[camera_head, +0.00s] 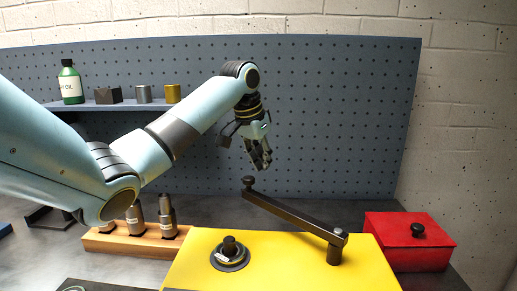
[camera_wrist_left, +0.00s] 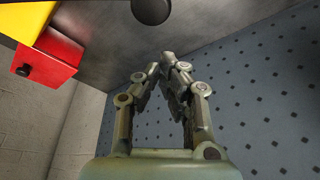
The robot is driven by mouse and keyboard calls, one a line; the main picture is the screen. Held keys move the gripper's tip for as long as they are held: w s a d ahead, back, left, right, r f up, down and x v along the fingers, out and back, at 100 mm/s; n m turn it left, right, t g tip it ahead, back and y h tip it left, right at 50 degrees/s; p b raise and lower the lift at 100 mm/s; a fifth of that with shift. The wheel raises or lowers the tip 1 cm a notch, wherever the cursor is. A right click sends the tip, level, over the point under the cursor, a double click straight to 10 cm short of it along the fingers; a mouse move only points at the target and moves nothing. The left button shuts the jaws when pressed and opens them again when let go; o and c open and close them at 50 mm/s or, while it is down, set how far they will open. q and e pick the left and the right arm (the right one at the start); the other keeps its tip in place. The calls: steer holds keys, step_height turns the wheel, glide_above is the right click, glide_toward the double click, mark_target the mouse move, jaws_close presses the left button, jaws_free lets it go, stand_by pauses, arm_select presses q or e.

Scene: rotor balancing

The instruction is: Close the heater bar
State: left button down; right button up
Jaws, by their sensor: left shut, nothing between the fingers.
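The heater bar (camera_head: 296,216) is a dark bar above the yellow box (camera_head: 284,265). Its right end sits on a post near the box's back right, and its left end, with a round knob (camera_head: 248,181), points to the back left, raised. My left gripper (camera_head: 263,167) is shut and empty, just above and behind the knob, apart from it in the head view. In the left wrist view the shut fingers (camera_wrist_left: 168,68) show in the middle, with a dark round knob (camera_wrist_left: 150,11) at the top edge. My right gripper is in neither view.
A red box (camera_head: 409,243) with a black knob stands right of the yellow box. A dark spindle (camera_head: 230,246) rises from a ring on the yellow box. A wooden rack (camera_head: 131,242) with grey tool holders stands left. A pegboard (camera_head: 330,120) with a shelf closes off the back.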

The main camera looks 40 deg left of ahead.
arm_select(q)
steer(key=s+f, duration=0.1)
steer(key=f+p, duration=0.1)
steer(key=s+f, duration=0.1)
steer(key=f, duration=0.1)
steer(key=shift+s+p, duration=0.3)
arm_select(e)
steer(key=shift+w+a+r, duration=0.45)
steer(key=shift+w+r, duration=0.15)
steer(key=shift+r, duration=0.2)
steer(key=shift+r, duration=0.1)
